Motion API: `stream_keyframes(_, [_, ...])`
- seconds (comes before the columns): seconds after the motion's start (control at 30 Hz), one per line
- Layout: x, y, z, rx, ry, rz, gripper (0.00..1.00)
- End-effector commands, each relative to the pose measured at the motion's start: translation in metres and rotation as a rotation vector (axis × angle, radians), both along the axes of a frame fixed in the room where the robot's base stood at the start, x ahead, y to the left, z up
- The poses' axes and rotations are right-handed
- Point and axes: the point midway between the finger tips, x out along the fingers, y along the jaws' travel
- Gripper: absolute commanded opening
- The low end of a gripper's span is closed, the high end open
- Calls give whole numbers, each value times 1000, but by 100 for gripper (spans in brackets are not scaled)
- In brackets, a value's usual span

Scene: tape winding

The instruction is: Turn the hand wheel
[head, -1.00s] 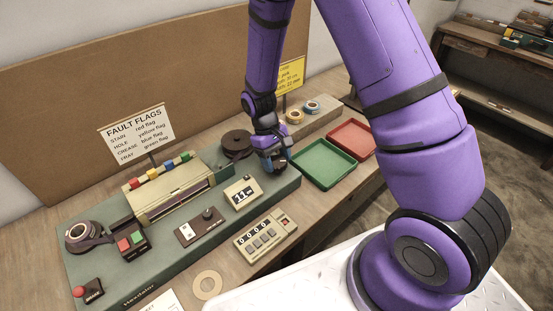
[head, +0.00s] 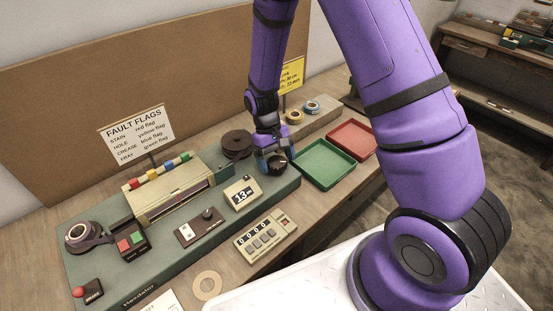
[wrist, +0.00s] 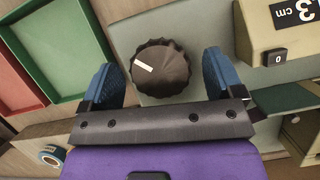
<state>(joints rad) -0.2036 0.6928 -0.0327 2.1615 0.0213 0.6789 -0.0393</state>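The hand wheel is a dark, ribbed knob with a white pointer mark; it fills the upper middle of the wrist view (wrist: 165,68) and stands at the right end of the green machine bed in the head view (head: 277,163). My gripper (wrist: 158,82) is open, with one blue fingertip on each side of the wheel. Gaps show between the fingertips and the wheel, and I see no contact. The white pointer slants to the left in the wrist view.
A dark reel (head: 237,145) stands just left of my gripper. A green tray (head: 324,183) and a red tray (head: 372,150) lie to the right. Tape rolls (head: 311,107) lie behind.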

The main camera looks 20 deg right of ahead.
Motion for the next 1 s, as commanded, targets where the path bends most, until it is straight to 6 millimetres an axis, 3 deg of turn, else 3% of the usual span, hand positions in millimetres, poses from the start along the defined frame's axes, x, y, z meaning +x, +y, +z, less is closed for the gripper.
stream_keyframes(0.37, [3, 1, 8, 0, -1, 0, 86])
stream_keyframes(0.8, [32, 6, 78, 1, -4, 0, 86])
stream_keyframes(1.0, [39, 8, 96, 0, -1, 0, 86])
